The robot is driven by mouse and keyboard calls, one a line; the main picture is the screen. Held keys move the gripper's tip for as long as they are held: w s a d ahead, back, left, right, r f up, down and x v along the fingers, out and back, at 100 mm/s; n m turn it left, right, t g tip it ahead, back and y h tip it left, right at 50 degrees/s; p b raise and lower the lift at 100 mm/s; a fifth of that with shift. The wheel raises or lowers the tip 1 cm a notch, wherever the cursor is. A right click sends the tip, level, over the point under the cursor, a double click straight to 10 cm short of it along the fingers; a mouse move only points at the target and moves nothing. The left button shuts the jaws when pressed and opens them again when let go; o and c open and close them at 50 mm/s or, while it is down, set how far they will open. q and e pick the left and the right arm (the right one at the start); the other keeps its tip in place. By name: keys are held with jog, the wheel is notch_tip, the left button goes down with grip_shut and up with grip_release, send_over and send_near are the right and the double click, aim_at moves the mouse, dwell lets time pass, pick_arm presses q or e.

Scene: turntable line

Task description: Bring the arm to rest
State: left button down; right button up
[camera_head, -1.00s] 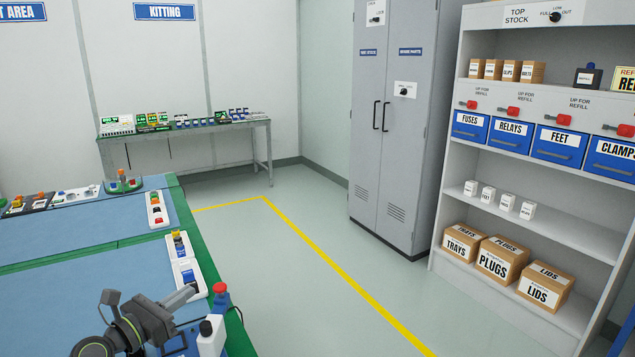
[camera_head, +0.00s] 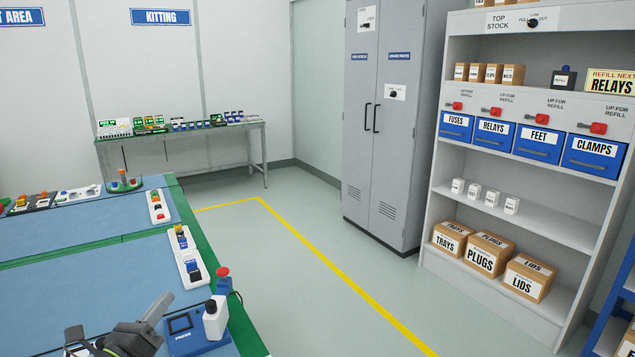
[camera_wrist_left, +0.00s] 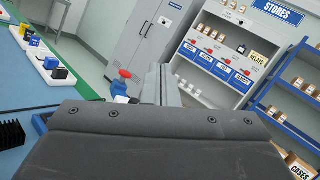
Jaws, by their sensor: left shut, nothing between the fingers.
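My left gripper (camera_head: 158,308) comes in at the bottom left of the head view, above the blue bench top (camera_head: 90,292). It is shut and holds nothing. In the left wrist view its closed fingers (camera_wrist_left: 160,84) point out past the bench toward the shelving. A blue device with a small screen (camera_head: 186,330), a white bottle with a black cap (camera_head: 215,318) and a red button on a blue body (camera_head: 222,278) stand just right of it, apart from the fingers in the head view. My right gripper does not show.
A white tray with coloured parts (camera_head: 188,258) lies along the bench's green edge. Open floor with a yellow line (camera_head: 320,258) lies beyond. A grey cabinet (camera_head: 385,130), a stock shelf (camera_head: 470,200) with blue bins and boxes, and a kitting table (camera_head: 185,133) stand further back.

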pick_arm(q)
jog(key=s+a+f+n+g+y, duration=0.3)
jog(key=s+a+f+n+y, duration=0.3)
jog(key=n, duration=0.7)
jog(key=s+a+f+n+g+y, duration=0.2)
jog(key=s+a+f+n+y, duration=0.15)
jog(key=s+n+y, duration=0.75)
jog(key=s+d+f+n+g+h, duration=0.45)
jog(key=s+f+n+g, duration=0.2)
jog(key=s, duration=0.35)
jog(key=s+d+f+n+g+h, duration=0.45)
jog(key=s+f, duration=0.25)
jog(key=s, duration=0.3)
notch_tip(320, 180, down, 24)
jog(key=a+g+p, duration=0.1)
jog(key=p, duration=0.1)
jog(key=s+d+f+g+p, duration=0.1)
jog(key=s+f, duration=1.2)
jog(key=s, duration=0.1)
jog(key=shift+s+d+g, duration=0.15)
jog(key=shift+s+g, duration=0.15)
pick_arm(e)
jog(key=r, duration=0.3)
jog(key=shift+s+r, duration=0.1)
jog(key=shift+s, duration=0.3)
